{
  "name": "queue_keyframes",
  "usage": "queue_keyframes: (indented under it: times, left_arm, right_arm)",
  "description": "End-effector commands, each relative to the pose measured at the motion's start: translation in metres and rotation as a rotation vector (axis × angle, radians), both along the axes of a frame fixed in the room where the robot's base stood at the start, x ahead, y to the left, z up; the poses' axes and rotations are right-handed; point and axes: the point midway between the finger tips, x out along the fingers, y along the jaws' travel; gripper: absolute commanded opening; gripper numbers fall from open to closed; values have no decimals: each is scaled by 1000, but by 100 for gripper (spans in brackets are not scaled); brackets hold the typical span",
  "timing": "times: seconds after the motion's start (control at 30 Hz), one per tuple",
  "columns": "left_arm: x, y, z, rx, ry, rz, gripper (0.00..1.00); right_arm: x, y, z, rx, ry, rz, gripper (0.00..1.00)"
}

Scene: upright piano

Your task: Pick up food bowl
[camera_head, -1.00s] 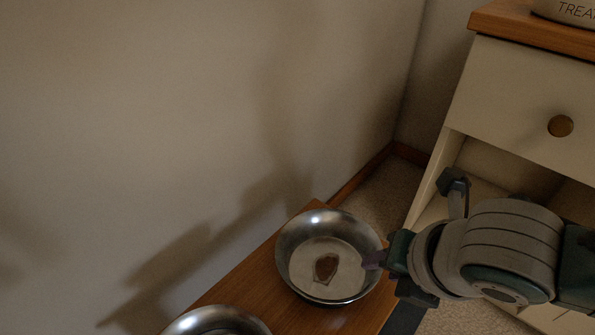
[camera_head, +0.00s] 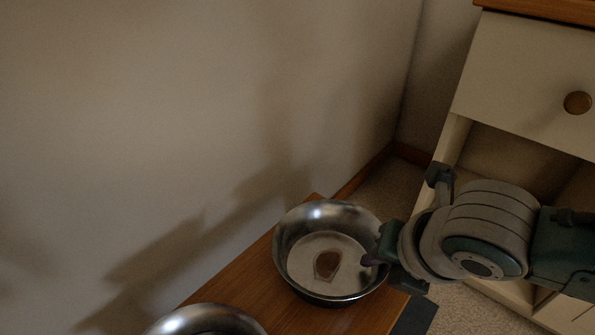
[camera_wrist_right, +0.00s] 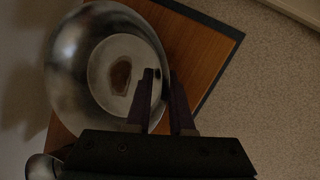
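The food bowl (camera_head: 298,262) is a round shiny metal bowl with a brown mark on its pale inner floor. It sits upright near the far end of a wooden stand (camera_head: 262,293). My right gripper (camera_head: 374,258) is at the bowl's right side. In the right wrist view (camera_wrist_right: 164,76) its two dark fingers are apart, one over the inside of the bowl (camera_wrist_right: 75,70) and one outside, with the rim between them. I cannot see them pressing on the rim. My left gripper is not in view.
A second metal bowl (camera_head: 205,318) is cut off at the bottom edge. A pale wall (camera_head: 200,110) runs close along the stand's left side. A cream cabinet (camera_head: 520,75) with a round knob stands at the right, behind my right arm. Carpet shows between.

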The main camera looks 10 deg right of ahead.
Motion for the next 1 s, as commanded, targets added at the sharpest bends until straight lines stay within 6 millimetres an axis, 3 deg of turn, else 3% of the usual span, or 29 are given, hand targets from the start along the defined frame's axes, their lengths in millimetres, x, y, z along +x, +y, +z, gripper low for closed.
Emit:
queue_keyframes:
  times: [0.17,1.0]
  left_arm:
    - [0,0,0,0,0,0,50]
    - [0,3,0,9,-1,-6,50]
  right_arm:
    - [0,0,0,0,0,0,0]
    - [0,0,0,-1,1,0,0]
